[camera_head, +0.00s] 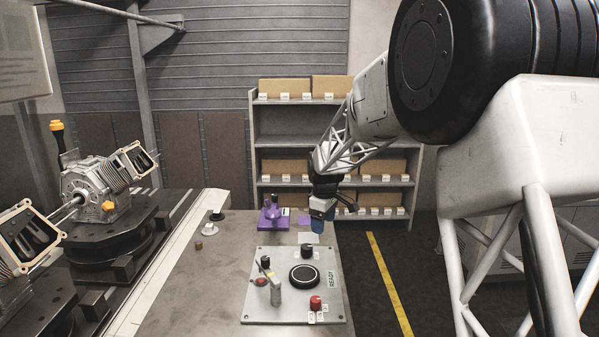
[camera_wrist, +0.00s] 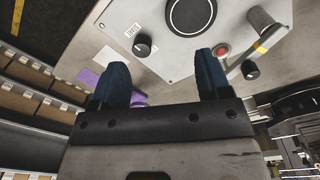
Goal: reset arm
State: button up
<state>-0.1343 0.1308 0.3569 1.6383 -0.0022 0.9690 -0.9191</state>
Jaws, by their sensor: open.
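My gripper (camera_head: 322,222) hangs at the end of my white arm, over the far right edge of the control panel (camera_head: 255,309). In the wrist view its two blue fingers (camera_wrist: 162,75) are spread apart with nothing between them. The grey panel lies on the table and carries a large black round button (camera_head: 304,276), a black knob (camera_head: 307,250), a lever (camera_head: 274,289) and a red button (camera_head: 315,303). A label beside the large button reads READY. The fingers appear above the panel's edge, apart from its controls.
A purple fixture (camera_head: 268,219) stands on the table (camera_head: 195,285) behind the panel. A small white piece with a dark top (camera_head: 210,228) and a small brown piece (camera_head: 198,244) lie to the left. Engine parts (camera_head: 97,190) sit on the conveyor at left. Shelves (camera_head: 330,133) with boxes stand behind.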

jog(key=s+d+r+m, duration=0.2)
jog(key=s+d+r, duration=0.15)
jog(key=s, duration=0.55)
jog(key=s+d+r+m+t, duration=0.15)
jog(key=s+r, duration=0.25)
jog(key=s, duration=0.5)
jog(key=s+d+r+m+g, duration=0.1)
jog(key=s+d+r+m, duration=0.2)
jog(key=s, duration=0.6)
jog(key=s+d+f+m, duration=0.1)
jog(key=s+m, duration=0.1)
jog(key=s, duration=0.6)
jog(key=s+d+f+m+t, duration=0.1)
jog(key=s, duration=0.7)
jog(key=s+d+f+m, duration=0.1)
jog(key=s+m, duration=0.1)
jog(key=s, duration=0.5)
jog(key=shift+s+f+m, duration=0.3)
jog(key=shift+s+m, duration=0.05)
jog(key=shift+s, duration=0.05)
jog(key=shift+d+t, duration=0.1)
jog(key=shift+t, duration=0.15)
